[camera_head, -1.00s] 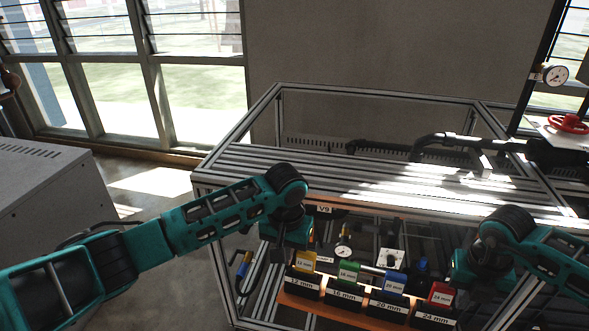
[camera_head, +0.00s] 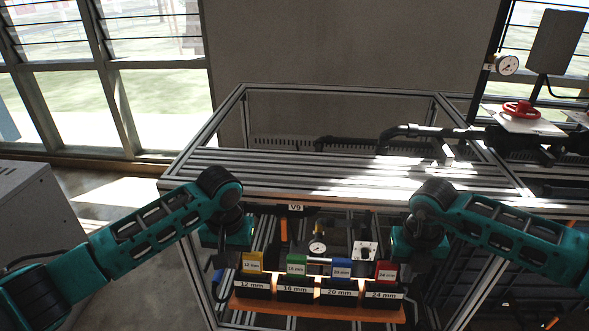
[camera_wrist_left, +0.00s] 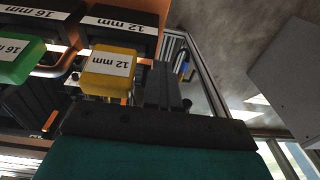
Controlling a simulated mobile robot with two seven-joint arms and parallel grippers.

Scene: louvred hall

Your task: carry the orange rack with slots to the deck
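The orange rack (camera_head: 315,309) is level in front of the metal frame, below its top. Its black slots are labelled 12 mm to 24 mm and hold yellow, green, blue and red blocks. My left gripper (camera_head: 226,262) points down at its left end and my right gripper (camera_head: 408,264) at its right end; both appear shut on it, though their fingertips are mostly hidden. The left wrist view shows the yellow block (camera_wrist_left: 110,66) and an orange bar beside my left fingers (camera_wrist_left: 145,95). The slatted top (camera_head: 290,166), apparently the deck, lies beyond the rack.
Black piping (camera_head: 420,131) and a red handwheel (camera_head: 520,109) stand at the back right. A round gauge (camera_head: 318,248) is under the top. A grey cabinet (camera_head: 35,215) is at the left. The slatted top's left and middle are bare.

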